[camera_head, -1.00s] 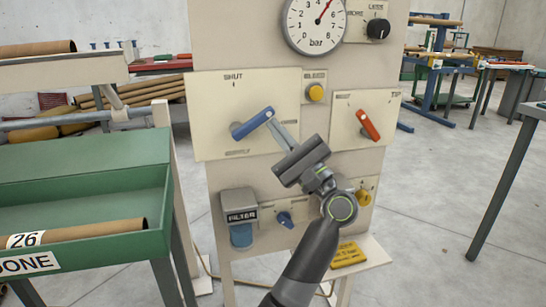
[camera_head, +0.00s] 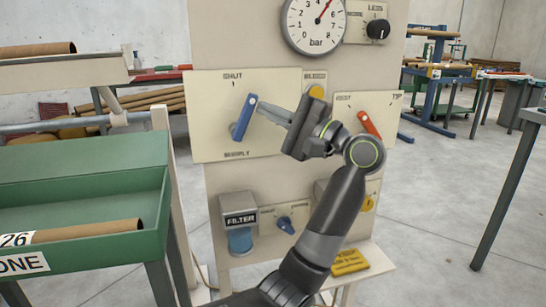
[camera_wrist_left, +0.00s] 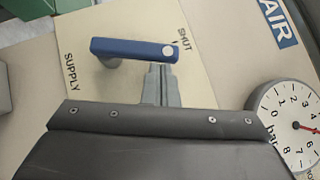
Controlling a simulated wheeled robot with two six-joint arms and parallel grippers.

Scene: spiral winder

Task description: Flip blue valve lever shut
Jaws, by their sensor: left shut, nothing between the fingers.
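The blue valve lever (camera_head: 243,117) is on a cream plate (camera_head: 205,135) marked SHUT at the top and SUPPLY at the bottom. It stands steeply, its upper end tilted a little right and just below the SHUT mark. My left gripper (camera_head: 262,107) is shut and empty, its fingertips close to the right side of the lever's upper end. In the left wrist view the blue lever (camera_wrist_left: 133,49) lies just beyond my closed fingertips (camera_wrist_left: 160,66); whether they touch it I cannot tell. My right gripper is not in view.
A pressure gauge (camera_head: 315,25) and black knob (camera_head: 377,29) are above. A red-orange lever (camera_head: 369,124) and yellow button (camera_head: 316,92) are close to my left gripper. A filter (camera_head: 240,222) and small blue knob (camera_head: 286,225) sit below. A green tray (camera_head: 90,160) stands left.

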